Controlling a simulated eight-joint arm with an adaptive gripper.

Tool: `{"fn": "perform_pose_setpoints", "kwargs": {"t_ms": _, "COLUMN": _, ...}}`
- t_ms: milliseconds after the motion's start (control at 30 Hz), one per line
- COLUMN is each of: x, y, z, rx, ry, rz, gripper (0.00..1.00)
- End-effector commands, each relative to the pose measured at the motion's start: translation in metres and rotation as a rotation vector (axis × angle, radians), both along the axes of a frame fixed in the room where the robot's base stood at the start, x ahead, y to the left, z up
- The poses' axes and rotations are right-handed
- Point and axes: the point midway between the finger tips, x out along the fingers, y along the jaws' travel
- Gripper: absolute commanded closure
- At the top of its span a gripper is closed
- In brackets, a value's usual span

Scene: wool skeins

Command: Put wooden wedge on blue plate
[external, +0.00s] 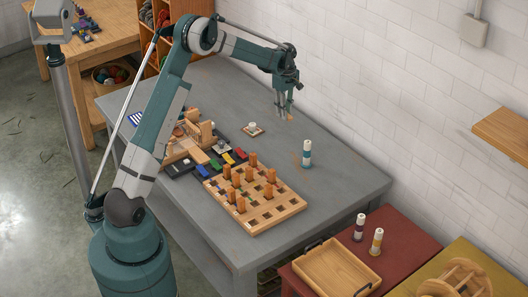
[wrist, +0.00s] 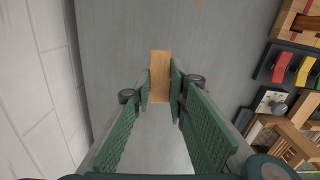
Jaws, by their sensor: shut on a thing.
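My gripper (external: 286,110) is above the grey table toward the wall side. It is shut on a small tan wooden wedge (wrist: 160,76), which sticks out beyond the fingertips in the wrist view. In the external view the wedge (external: 291,118) shows as a small tan tip below the fingers, apart from the table. No blue piece shows clearly in the wrist view.
A wooden pegboard (external: 270,215) with several upright orange pegs stands at the table's front. A white-and-teal bottle (external: 307,153) stands to its right. A small coaster with a white item (external: 252,129) and wooden frames (external: 188,140) are further left. The table's right side is mostly clear.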

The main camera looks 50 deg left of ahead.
Motion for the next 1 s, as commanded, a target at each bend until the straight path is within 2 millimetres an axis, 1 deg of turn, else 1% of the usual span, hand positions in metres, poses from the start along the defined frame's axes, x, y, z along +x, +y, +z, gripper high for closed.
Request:
{"fn": "perform_pose_setpoints", "kwargs": {"t_ms": 167, "x": -0.007, "y": 0.017, "z": 0.000, "rx": 0.000, "ry": 0.000, "rz": 0.031, "gripper": 0.92}}
{"fn": "perform_pose_setpoints", "kwargs": {"t_ms": 267, "x": -0.013, "y": 0.033, "z": 0.000, "rx": 0.000, "ry": 0.000, "rz": 0.066, "gripper": 0.92}}
{"fn": "perform_pose_setpoints", "kwargs": {"t_ms": 367, "x": -0.023, "y": 0.056, "z": 0.001, "rx": 0.000, "ry": 0.000, "rz": 0.113, "gripper": 0.92}}
{"fn": "perform_pose_setpoints", "kwargs": {"t_ms": 667, "x": -0.068, "y": 0.142, "z": 0.001, "rx": 0.000, "ry": 0.000, "rz": 0.300, "gripper": 0.92}}
{"fn": "perform_pose_setpoints", "kwargs": {"t_ms": 700, "x": -0.075, "y": 0.154, "z": 0.002, "rx": 0.000, "ry": 0.000, "rz": 0.326, "gripper": 0.92}}
{"fn": "perform_pose_setpoints", "kwargs": {"t_ms": 867, "x": -0.104, "y": 0.199, "z": 0.002, "rx": 0.000, "ry": 0.000, "rz": 0.431, "gripper": 0.92}}
{"fn": "perform_pose_setpoints", "kwargs": {"t_ms": 1000, "x": -0.132, "y": 0.237, "z": 0.002, "rx": 0.000, "ry": 0.000, "rz": 0.522, "gripper": 0.92}}
